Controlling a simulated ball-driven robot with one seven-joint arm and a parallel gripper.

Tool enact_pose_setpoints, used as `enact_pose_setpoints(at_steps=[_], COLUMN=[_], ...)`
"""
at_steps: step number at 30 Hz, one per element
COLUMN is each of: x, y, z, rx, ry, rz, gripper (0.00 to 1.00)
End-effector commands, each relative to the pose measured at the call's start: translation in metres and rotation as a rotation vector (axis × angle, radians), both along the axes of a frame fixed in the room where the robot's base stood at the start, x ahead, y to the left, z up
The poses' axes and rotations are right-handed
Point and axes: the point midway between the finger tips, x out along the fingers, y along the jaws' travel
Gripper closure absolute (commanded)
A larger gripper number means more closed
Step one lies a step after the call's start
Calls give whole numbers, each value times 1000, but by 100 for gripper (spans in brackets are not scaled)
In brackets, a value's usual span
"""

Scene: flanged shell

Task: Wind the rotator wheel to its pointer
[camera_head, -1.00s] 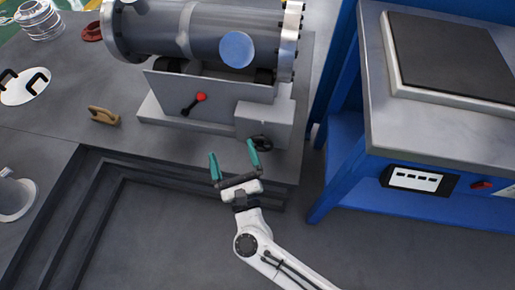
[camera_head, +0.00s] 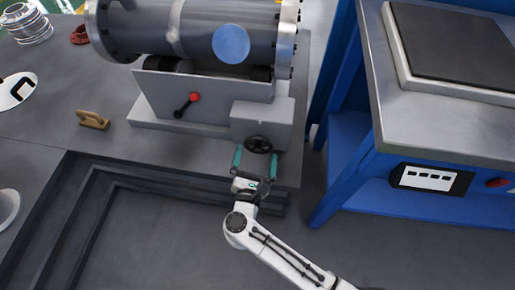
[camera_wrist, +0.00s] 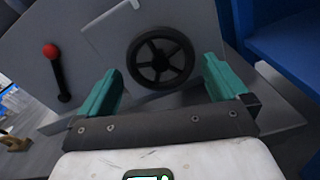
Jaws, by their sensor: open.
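The rotator wheel (camera_head: 258,144) is a small dark spoked handwheel on the front of a grey box (camera_head: 263,118) at the right end of the rotator base. In the wrist view the wheel (camera_wrist: 160,57) shows upper middle, ahead of and between the teal fingers. My gripper (camera_head: 255,160) is open and empty, just in front of the wheel, with one finger to each side of it; in the wrist view the gripper (camera_wrist: 160,85) spans wider than the wheel. I cannot tell whether a finger touches it.
A red-knobbed lever (camera_head: 187,103) stands left of the wheel on the base panel. The large flanged grey shell (camera_head: 185,30) lies above. A blue-framed bench (camera_head: 345,165) stands close at right.

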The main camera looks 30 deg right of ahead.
Motion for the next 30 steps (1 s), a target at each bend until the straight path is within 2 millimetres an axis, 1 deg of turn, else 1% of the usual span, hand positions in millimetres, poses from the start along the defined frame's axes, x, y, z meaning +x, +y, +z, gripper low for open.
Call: enact_pose_setpoints(at_steps=[1, 3, 7, 18, 30], x=[6, 14, 22, 26, 26], y=[-5, -10, -16, -19, -19], z=[-1, -1, -1, 0, 0], rx=[0, 0, 0, -1, -1], ry=[0, 0, 1, 2, 2], rz=[-2, 0, 0, 0, 0], gripper=[0, 0, 0, 0, 38])
